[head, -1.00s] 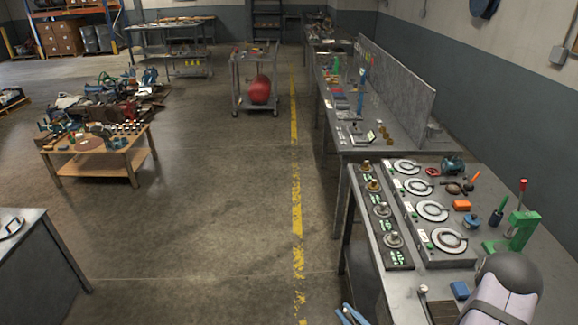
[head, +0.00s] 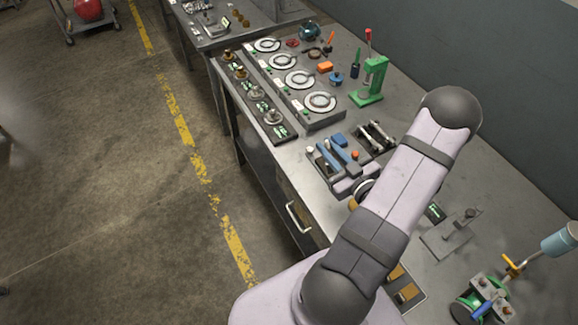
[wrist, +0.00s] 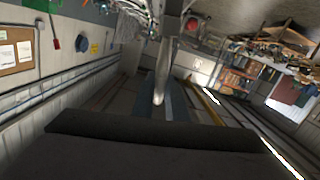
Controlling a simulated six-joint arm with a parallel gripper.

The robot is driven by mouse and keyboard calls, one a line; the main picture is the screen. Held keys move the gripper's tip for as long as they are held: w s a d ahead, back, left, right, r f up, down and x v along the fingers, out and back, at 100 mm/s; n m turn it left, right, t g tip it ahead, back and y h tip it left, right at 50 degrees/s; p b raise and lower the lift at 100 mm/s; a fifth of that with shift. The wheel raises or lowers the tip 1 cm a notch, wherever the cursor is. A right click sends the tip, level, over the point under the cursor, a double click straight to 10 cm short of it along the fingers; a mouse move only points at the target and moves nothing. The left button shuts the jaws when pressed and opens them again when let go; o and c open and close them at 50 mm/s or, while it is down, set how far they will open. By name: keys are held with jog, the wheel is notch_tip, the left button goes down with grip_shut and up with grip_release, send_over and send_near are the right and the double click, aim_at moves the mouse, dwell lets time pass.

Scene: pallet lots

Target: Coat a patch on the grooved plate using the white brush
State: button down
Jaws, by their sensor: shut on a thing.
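My gripper (wrist: 162,102) shows in the wrist view, with its two bluish fingers shut on a pale, slim thing. That thing appears to be the white brush (wrist: 162,78); its far end stands out beyond the fingertips and touches nothing that I can see. In the head view my arm reaches over the near bench, and its bent link hides part of the bench top. I cannot make out the brush there. A flat grey plate (head: 437,243) with an upright piece lies right of my arm; I cannot tell whether it is the grooved plate.
A green press (head: 374,82) stands on the bench (head: 395,185) behind my arm. Panels with round white dials (head: 320,101) stand left of it. A green and blue clamped device (head: 485,300) is at the right front.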

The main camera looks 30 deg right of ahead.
jog(key=d+r+m+h, duration=0.4)
jog(key=d, duration=0.7)
jog(key=shift+s+r+m+t+h, duration=0.15)
jog(key=shift+s+m+t+h, duration=0.15)
jog(key=shift+m, duration=0.1)
jog(key=shift+f+b, duration=1.75)
jog(key=shift+f, duration=0.75)
jog(key=shift+b, duration=0.55)
